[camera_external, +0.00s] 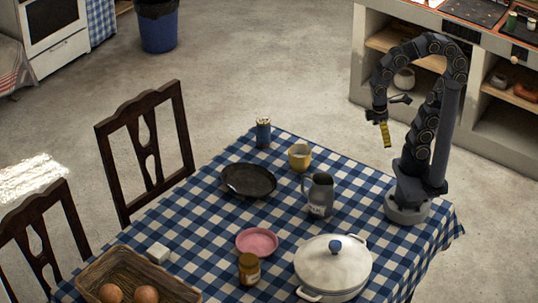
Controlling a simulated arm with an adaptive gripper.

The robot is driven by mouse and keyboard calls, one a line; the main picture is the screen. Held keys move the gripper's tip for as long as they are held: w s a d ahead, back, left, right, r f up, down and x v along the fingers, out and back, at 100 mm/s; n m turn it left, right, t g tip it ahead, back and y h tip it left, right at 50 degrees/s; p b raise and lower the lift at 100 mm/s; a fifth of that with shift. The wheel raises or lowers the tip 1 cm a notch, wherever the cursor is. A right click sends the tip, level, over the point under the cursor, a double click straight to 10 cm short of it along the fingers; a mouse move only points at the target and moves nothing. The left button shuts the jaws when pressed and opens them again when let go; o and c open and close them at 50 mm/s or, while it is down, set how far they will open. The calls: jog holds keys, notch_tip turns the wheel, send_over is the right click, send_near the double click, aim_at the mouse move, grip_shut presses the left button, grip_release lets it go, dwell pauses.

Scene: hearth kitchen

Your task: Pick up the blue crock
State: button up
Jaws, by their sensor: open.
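A small dark-blue upright container with a pale top, which looks like the blue crock (264,134), stands near the back corner of the checked table. What its pale top is, I cannot tell at this size. My gripper (396,121) is open, raised above the table's right side, well to the right of the crock and apart from it. One finger shows a yellow strip. Nothing is visibly held.
The blue-checked table (205,225) carries a black pan (248,180), yellow cup (299,157), grey pitcher (320,195), pink bowl (257,242), jar (249,270), white lidded pot (333,268) and basket (185,290). The cup and pitcher stand between crock and arm base. Chairs (145,150) flank the left.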

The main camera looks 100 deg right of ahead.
jog(key=w+d+f+t, duration=0.1)
jog(key=w+d, duration=0.4)
jog(key=w, duration=0.3)
jog(key=w+d+n+y, duration=0.1)
jog(key=w+d, duration=0.4)
jog(key=w, duration=0.4)
jog(key=w+d+f+t, duration=0.1)
jog(key=w+d, duration=0.5)
jog(key=w, duration=0.2)
jog(key=n+t, duration=0.1)
jog(key=t, duration=0.1)
send_over(263, 120)
jog(key=s, duration=0.1)
jog(key=shift+h, duration=0.3)
jog(key=f, duration=1.4)
jog(key=shift+a+f, duration=0.1)
jog(key=shift+a, duration=0.2)
notch_tip(263, 120, down, 2)
jog(key=shift+d+f+g, duration=0.15)
jog(key=shift+f+g, duration=0.1)
jog(key=shift+g, duration=0.05)
jog(key=f, duration=0.2)
jog(key=w+f, duration=0.1)
jog(key=f, duration=0.2)
jog(key=shift+w+d+f, duration=0.1)
jog(key=shift+d+f, duration=0.05)
jog(key=shift+f, duration=0.1)
jog(key=shift+r, duration=0.1)
jog(key=c, duration=1.2)
